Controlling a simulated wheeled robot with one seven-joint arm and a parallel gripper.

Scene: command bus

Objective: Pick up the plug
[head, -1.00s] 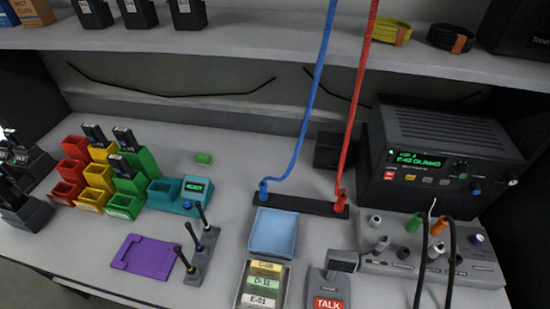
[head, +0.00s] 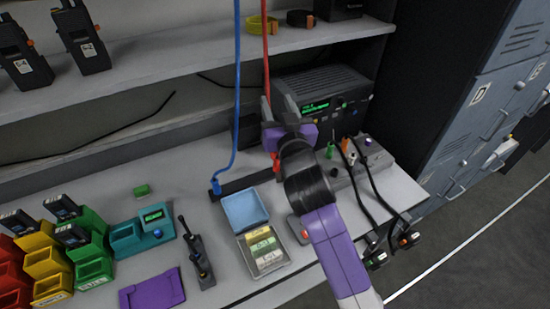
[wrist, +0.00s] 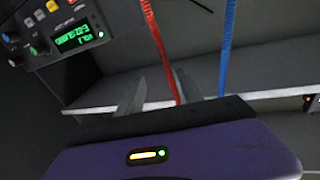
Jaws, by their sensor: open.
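The task does not say which plug. A blue plug (head: 216,187) sits upright at the left end of a black strip (head: 240,184), on a blue cable (head: 237,80). A red plug (head: 276,160) is at the strip's right end, partly hidden by my arm, with a red cable (head: 266,45) rising from it. Green (head: 330,152) and orange plugs stand in the grey panel. My gripper (head: 279,102) is open, raised above the bench before the radio. In the wrist view the red cable (wrist: 160,45) passes between or behind my fingers; the blue cable (wrist: 227,50) is to the right.
A radio (head: 320,92) stands at the back right, under the shelf (head: 160,60). A blue open box (head: 246,209), label tray (head: 264,252), purple plate (head: 152,290) and coloured bins (head: 92,262) occupy the bench. Black cables with plug-like ends (head: 405,240) hang over its right edge. Lockers (head: 480,120) stand right.

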